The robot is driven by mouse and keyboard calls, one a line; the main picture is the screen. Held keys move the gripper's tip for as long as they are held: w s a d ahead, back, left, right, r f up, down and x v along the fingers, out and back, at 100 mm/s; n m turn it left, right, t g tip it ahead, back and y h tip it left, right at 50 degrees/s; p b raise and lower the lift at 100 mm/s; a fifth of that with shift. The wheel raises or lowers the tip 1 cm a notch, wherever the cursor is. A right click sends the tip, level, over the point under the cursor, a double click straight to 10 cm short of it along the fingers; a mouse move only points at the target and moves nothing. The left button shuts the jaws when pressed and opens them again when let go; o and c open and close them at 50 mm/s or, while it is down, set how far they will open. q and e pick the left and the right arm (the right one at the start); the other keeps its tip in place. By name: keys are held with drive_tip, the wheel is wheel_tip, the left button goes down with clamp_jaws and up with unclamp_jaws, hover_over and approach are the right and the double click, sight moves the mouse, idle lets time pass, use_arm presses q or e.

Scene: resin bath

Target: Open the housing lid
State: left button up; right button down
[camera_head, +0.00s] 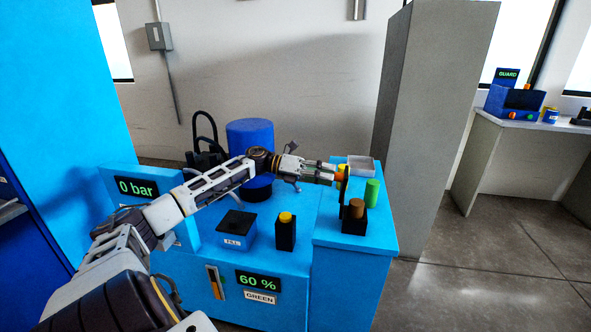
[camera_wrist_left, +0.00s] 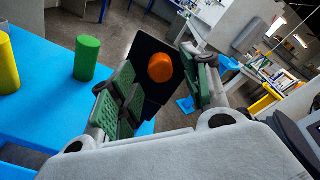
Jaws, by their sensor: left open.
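A dark upright panel (camera_wrist_left: 145,50) with an orange knob (camera_wrist_left: 160,68) fills the space beyond my left gripper's fingers in the left wrist view; it looks like the housing lid, though I cannot be sure. In the head view the orange knob (camera_head: 341,176) is right at the fingertips of my left gripper (camera_head: 332,173), above the right-hand blue pedestal (camera_head: 380,238). My left gripper is open. In the left wrist view its green-padded fingers (camera_wrist_left: 166,82) stand on either side of the knob; contact cannot be told. The panel is mostly hidden in the head view. My right gripper is out of view.
A green cylinder (camera_head: 372,190), a pale grey tray (camera_head: 362,164) and a brown cylinder (camera_head: 356,208) in a black holder crowd the pedestal. A yellow cylinder (camera_wrist_left: 8,65) is near. A yellow button (camera_head: 286,217) and dark-topped box (camera_head: 237,230) sit below my left arm.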

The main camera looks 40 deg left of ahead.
use_arm(q)
drive_tip(key=v, duration=1)
drive_tip(key=shift+a, duration=0.3)
drive_tip(key=shift+s+r, duration=0.1)
drive_tip(key=shift+s, duration=0.05)
idle(0.7)
